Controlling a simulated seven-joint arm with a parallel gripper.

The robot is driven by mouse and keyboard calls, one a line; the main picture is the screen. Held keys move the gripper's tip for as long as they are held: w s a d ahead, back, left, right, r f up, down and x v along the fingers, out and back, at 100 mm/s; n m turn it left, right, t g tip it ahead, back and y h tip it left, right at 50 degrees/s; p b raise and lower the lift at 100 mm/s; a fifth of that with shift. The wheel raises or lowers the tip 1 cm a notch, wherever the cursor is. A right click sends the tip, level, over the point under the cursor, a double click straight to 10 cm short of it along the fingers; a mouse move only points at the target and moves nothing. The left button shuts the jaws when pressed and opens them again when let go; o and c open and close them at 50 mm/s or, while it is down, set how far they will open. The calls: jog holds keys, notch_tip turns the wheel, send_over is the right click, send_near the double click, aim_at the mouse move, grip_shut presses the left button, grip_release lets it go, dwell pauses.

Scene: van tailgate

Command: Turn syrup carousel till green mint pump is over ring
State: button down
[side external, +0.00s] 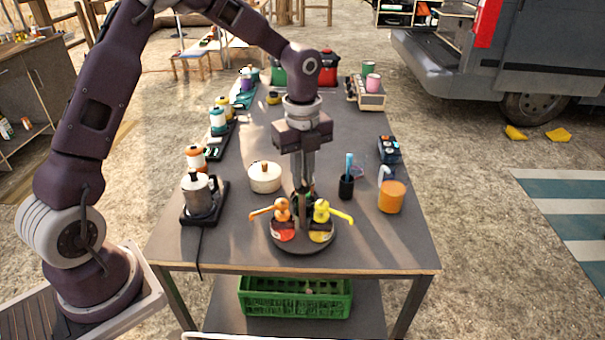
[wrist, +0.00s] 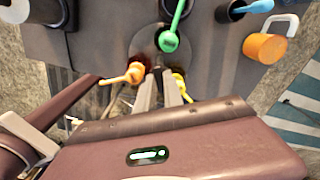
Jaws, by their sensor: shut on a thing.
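The syrup carousel (side external: 303,246) is a dark round turntable near the table's front edge. Its orange pump (side external: 283,209) points left and its yellow pump (side external: 322,211) points right in the side view. The green mint pump (wrist: 169,40) shows in the wrist view on the far side, its spout pointing up the picture; in the side view it is largely hidden behind my gripper. My gripper (side external: 303,186) points down over the carousel's middle, shut on its centre post, whose top the fingers cover. I cannot make out the ring in either view.
A cream pot (side external: 264,177) and a moka pot (side external: 201,195) stand left of the carousel. A black cup with a blue-handled tool (side external: 347,186) and an orange mug (side external: 391,197) stand close on the right. A green crate (side external: 295,299) sits below the table.

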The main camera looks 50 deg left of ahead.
jog(key=c, duration=1.5)
grip_release()
jog(key=shift+o, duration=0.2)
notch_tip(320, 180, up, 7)
jog(key=shift+r, duration=0.1)
jog(key=s+d+r+n+t+y, duration=0.1)
jog(key=s+r+n, duration=0.4)
jog(key=s, duration=0.2)
jog(key=s+d+r+n+t+y, duration=0.1)
jog(key=s+r+n+t, duration=0.1)
jog(key=s+r+n, duration=0.4)
jog(key=s+f+n+t+h, duration=0.2)
jog(key=s+n, duration=0.8)
jog(key=s, duration=0.3)
jog(key=shift+s+d+f+t, duration=0.2)
jog(key=shift+d+f+t, duration=0.1)
jog(key=shift+d, duration=0.15)
